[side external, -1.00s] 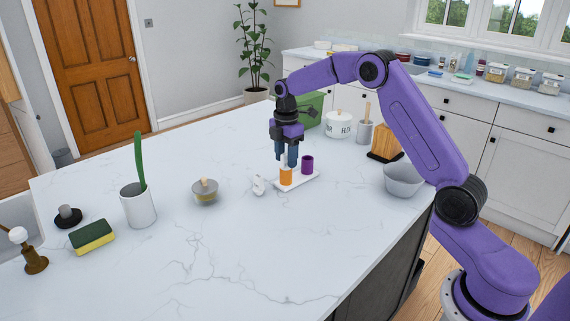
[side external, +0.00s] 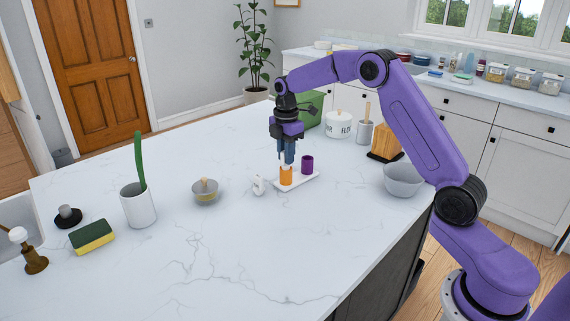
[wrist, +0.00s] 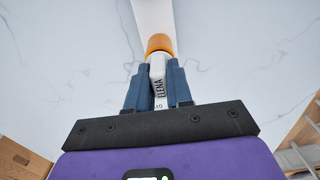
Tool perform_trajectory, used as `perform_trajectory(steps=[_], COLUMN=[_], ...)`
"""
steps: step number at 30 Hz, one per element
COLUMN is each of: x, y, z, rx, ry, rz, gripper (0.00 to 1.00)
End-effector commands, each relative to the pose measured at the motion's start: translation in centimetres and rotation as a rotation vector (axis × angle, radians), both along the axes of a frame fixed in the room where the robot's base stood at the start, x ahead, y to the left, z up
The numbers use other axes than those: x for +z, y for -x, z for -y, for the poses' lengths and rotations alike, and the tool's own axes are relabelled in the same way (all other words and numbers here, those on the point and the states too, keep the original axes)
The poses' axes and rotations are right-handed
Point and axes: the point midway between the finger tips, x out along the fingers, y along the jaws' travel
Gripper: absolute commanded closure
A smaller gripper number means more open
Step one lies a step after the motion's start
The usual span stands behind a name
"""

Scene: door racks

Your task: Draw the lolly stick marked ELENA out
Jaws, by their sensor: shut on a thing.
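In the wrist view the stick (wrist: 158,72) lies between the fingers (wrist: 157,88) and reads ELENA, with more small letters below, partly cut off. Its far end meets the orange cup (wrist: 160,43); how deep it sits is hidden. In the side view only a little white shows between the fingertips and the cup.
The orange cup stands on a white tray (side external: 299,183) with a purple cup (side external: 307,163) beside it. A small white item (side external: 258,185) lies left of the tray. A grey bowl (side external: 403,179) is to the right. The counter in front is clear.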

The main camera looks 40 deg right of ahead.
Motion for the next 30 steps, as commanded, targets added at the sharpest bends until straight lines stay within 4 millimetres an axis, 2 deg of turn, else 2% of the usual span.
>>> perform_trajectory(steps=[30], x=[4.0], y=[0.0], z=[0.0], rx=[0.000], ry=[0.000], rz=[0.001], gripper=[1.00])
